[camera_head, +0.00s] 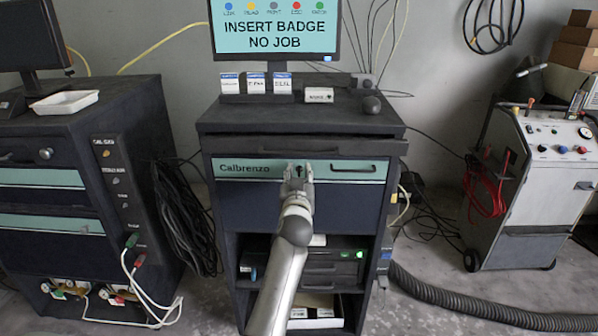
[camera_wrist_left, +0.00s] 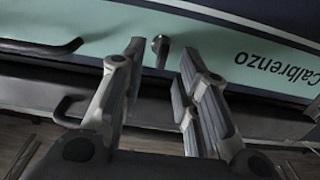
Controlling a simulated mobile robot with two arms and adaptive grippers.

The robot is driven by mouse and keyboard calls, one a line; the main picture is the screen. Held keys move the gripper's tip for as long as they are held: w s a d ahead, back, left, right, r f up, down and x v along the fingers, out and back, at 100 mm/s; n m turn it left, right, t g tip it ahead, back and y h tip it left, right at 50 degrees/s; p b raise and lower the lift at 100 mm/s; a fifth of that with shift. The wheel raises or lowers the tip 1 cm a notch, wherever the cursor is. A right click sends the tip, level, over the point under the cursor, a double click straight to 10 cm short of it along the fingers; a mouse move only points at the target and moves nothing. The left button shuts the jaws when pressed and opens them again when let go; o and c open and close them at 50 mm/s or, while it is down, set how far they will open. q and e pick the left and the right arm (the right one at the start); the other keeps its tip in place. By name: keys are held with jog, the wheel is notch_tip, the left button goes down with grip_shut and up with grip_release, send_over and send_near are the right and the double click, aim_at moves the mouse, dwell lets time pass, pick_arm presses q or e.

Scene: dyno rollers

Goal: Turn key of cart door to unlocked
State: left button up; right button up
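The cart (camera_head: 222,134) stands in the middle of the head view, with a teal front strip marked "Calbrenzo" (camera_head: 244,168). A small dark key (camera_wrist_left: 160,48) sticks out of this strip in the left wrist view. In the head view it is mostly hidden by my left gripper (camera_head: 298,170). In the wrist view my left gripper (camera_wrist_left: 163,57) is open, with one finger on each side of the key and a visible gap to both. Which way the key is turned is hard to tell. My right gripper is in neither view.
A bar handle (camera_head: 352,167) sits right of the key on the strip. A drawer edge (camera_head: 300,147) juts out just above. A monitor (camera_head: 275,30) stands on top of the cart. Other carts stand left (camera_head: 75,150) and right (camera_head: 530,190); a hose (camera_head: 480,313) lies on the floor.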

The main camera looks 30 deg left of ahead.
pick_arm(q)
jog(key=shift+x, duration=0.85)
jog(key=shift+c, duration=0.3)
grip_shut()
